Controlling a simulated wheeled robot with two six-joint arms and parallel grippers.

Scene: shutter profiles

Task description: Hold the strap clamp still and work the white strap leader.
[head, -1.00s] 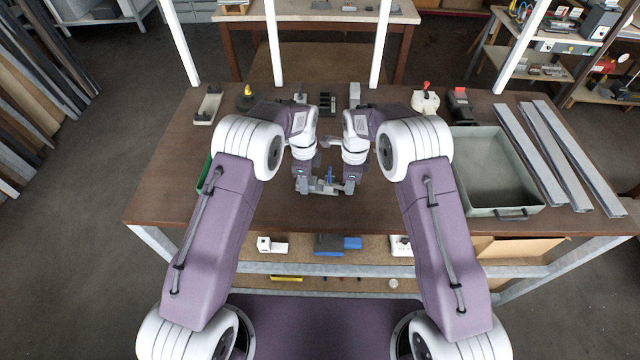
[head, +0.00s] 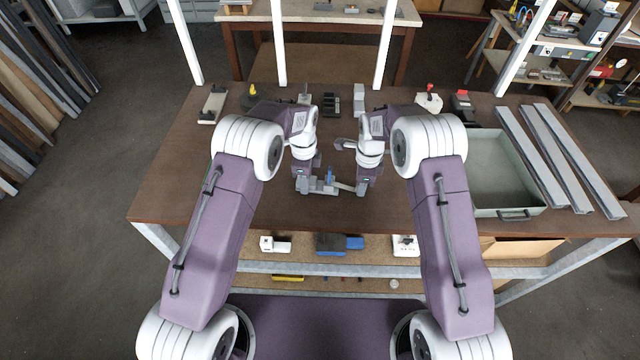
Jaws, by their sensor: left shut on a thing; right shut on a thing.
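The strap clamp (head: 322,187), a small grey body with a blue upright part, is at the middle of the workbench's near half. My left gripper (head: 303,189) is shut on the clamp's left end. The white strap leader (head: 346,187) shows as a short pale strip running from the clamp's right side to my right gripper (head: 361,191). My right gripper is shut on the leader's right end. The fingertips are small here, and they hide the held ends. I cannot tell how the leader runs inside the clamp.
The brown workbench (head: 170,190) is clear to the left. A grey-green bin (head: 513,213) and several long grey profiles (head: 575,165) lie at the right. A black tray (head: 331,104) and small tools line the back. White posts rise behind the bench.

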